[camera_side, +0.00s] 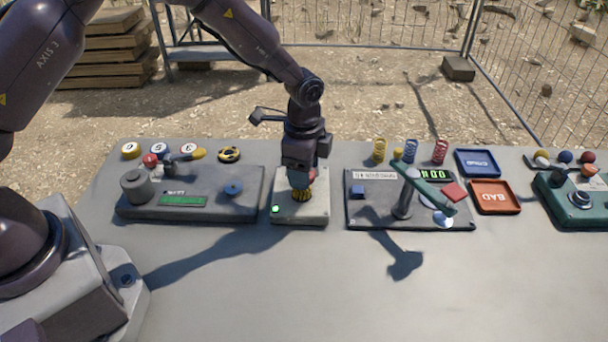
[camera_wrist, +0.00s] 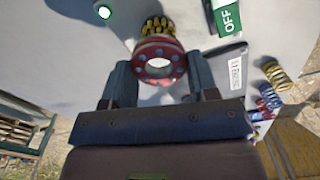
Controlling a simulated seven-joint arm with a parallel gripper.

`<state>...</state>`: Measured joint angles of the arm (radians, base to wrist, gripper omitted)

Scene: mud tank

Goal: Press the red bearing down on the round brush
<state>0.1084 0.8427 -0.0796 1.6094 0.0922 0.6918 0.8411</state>
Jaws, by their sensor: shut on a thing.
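My gripper (camera_wrist: 161,66) is shut on the red bearing (camera_wrist: 160,41), a red ring with blue dots and a pale centre hole, one finger on each side of it. The round brush (camera_wrist: 157,25), yellow and black, shows just beyond the bearing in the wrist view. In the side view my gripper (camera_side: 302,172) points down over the brush (camera_side: 302,195), which stands on a small pale plate (camera_side: 287,217). The bearing is mostly hidden there, so I cannot tell whether it touches the brush.
A green light (camera_side: 275,209) glows on the plate. A grey device (camera_side: 155,212) stands left, and a lever panel (camera_side: 371,220) stands close on the right. Coloured springs (camera_side: 411,151), a blue tray (camera_side: 459,163) and an orange tray (camera_side: 518,199) lie farther right. The front table is clear.

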